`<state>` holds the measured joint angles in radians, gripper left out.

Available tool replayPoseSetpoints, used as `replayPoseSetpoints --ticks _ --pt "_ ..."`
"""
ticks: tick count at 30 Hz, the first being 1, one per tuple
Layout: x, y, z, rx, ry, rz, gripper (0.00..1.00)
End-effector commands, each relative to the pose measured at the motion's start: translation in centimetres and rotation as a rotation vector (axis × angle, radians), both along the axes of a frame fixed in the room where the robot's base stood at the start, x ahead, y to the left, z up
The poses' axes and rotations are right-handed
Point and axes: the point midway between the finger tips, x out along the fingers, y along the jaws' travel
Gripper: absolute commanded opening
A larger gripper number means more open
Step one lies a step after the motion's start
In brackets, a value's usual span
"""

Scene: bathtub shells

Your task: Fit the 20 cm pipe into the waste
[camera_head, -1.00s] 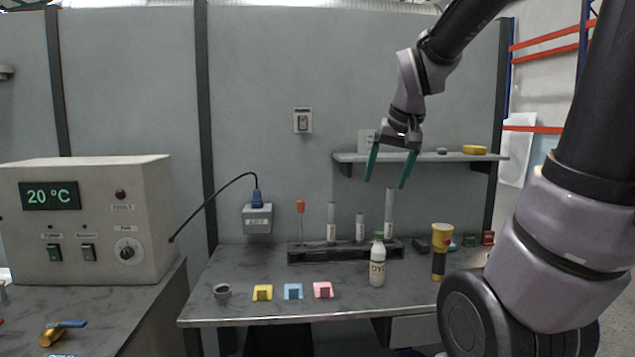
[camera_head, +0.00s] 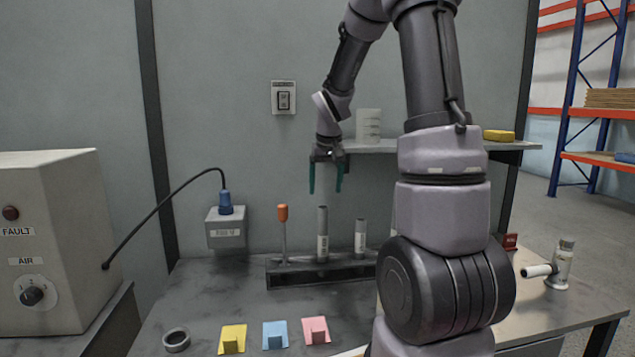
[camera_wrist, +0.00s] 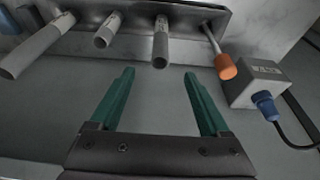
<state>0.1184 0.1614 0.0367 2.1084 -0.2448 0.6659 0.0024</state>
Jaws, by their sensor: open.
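Grey pipes of differing lengths stand in a dark rack (camera_head: 290,278) at the back of the bench. The head view shows a left pipe (camera_head: 322,235) and a shorter one (camera_head: 361,238). The wrist view shows three, including a longest pipe (camera_wrist: 35,48) that my arm hides in the head view. Their labels are unreadable. My gripper (camera_head: 326,190) is open and empty, pointing down just above the left pipe. In the wrist view that pipe (camera_wrist: 161,42) lies beyond my fingertips (camera_wrist: 159,76), between their lines. A grey hollow round fitting (camera_head: 177,340), perhaps the waste, sits at front left.
An orange-handled screwdriver (camera_head: 283,232) stands in the rack left of the pipes. A grey wall box (camera_head: 226,230) with a cable is further left. Yellow, blue and pink holders line the front. A shelf (camera_head: 375,147) is behind my arm. A fitting with a white stub (camera_head: 560,265) stands far right.

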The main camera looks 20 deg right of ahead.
Motion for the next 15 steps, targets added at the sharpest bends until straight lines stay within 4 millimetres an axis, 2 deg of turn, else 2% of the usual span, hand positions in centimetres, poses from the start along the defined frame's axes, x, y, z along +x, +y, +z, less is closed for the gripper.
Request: replayPoseSetpoints --ticks 5,15 --pt "0.3 -0.1 -0.8 -0.001 0.002 0.002 0.80" --pt "1.5 -0.3 -5.0 0.000 0.005 0.001 0.80"
